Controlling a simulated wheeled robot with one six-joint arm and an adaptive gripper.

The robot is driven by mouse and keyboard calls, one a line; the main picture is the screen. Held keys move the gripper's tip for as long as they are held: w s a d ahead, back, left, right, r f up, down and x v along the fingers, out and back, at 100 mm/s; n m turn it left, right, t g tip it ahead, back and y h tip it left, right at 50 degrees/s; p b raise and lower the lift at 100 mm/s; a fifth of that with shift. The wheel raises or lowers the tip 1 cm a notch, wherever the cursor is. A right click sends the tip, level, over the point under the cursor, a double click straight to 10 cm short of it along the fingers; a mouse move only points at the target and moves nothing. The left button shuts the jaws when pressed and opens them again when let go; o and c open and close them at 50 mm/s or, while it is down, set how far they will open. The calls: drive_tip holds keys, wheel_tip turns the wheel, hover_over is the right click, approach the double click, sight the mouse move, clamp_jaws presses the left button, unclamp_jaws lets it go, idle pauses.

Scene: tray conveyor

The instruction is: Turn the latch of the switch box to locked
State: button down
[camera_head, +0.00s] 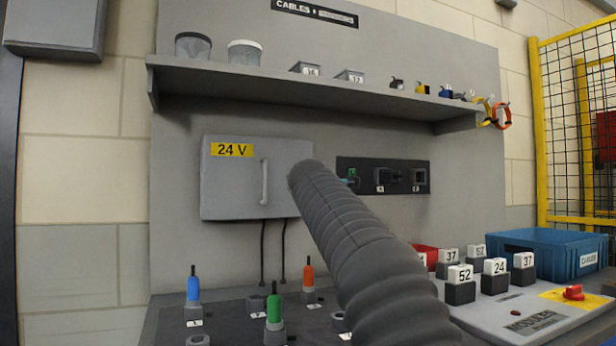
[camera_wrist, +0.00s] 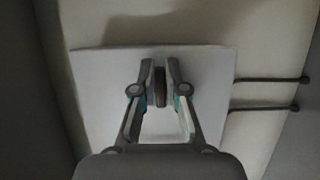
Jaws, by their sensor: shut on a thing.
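The switch box (camera_head: 230,185) is a grey box with a yellow "24 V" label and a pale upright handle, fixed to the panel in the head view. My arm hides its right edge and my gripper there. In the wrist view a pale face of the box (camera_wrist: 105,75) fills the middle. My gripper (camera_wrist: 161,75) has its two fingers closed on either side of a dark brownish piece, apparently the latch (camera_wrist: 161,88). It stands upright in that picture, between the fingers. I cannot tell from the frames whether it is at locked.
A shelf (camera_head: 290,82) with cups and small parts runs above the box. A black socket plate (camera_head: 400,177) is right of my arm. Below are coloured plugs (camera_head: 274,312), numbered blocks (camera_head: 460,287) and a blue crate (camera_head: 545,240). Two cables (camera_wrist: 270,80) leave the box.

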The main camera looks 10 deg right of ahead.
idle(0.6)
drive_tip(key=c, duration=1.2)
unclamp_jaws()
drive_tip(key=shift+s, duration=0.1)
drive_tip(key=s+a, duration=0.2)
drive_tip(key=s, duration=0.9)
drive_tip(key=shift+s+a, duration=0.2)
drive_tip(key=shift+s, duration=0.1)
